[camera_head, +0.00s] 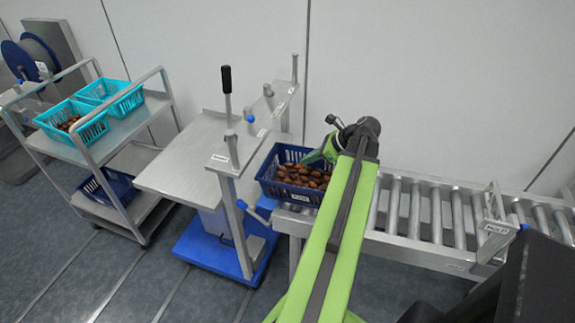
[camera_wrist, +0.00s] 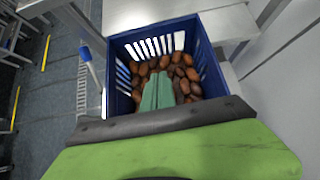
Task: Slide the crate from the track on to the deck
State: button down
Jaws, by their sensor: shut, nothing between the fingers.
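The dark blue crate (camera_head: 266,177) holds brown dates and sits at the left end of the roller track (camera_head: 405,215). It also fills the middle of the wrist view (camera_wrist: 122,103). The flat metal deck (camera_head: 180,172) is just left of the crate, on a stand with a blue base.
A metal cart (camera_head: 120,135) at the left carries turquoise crates (camera_head: 72,122) and a blue crate (camera_head: 108,187) below. A black-handled lever (camera_head: 227,90) and a metal frame stand at the deck's right edge. The deck top is clear. A gate (camera_head: 493,225) stands farther right on the track.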

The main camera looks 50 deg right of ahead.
aim_at(272, 169)
jog(key=b+x, duration=0.6)
jog(key=x, duration=0.3)
jog(key=shift+w+a+f, duration=0.1)
jog(key=shift+f, duration=0.3)
jog(key=w, duration=0.2)
jog(key=w+a, duration=0.1)
jog(key=w, duration=0.1)
jog(key=shift+a+r, duration=0.15)
jog(key=shift+r, duration=0.15)
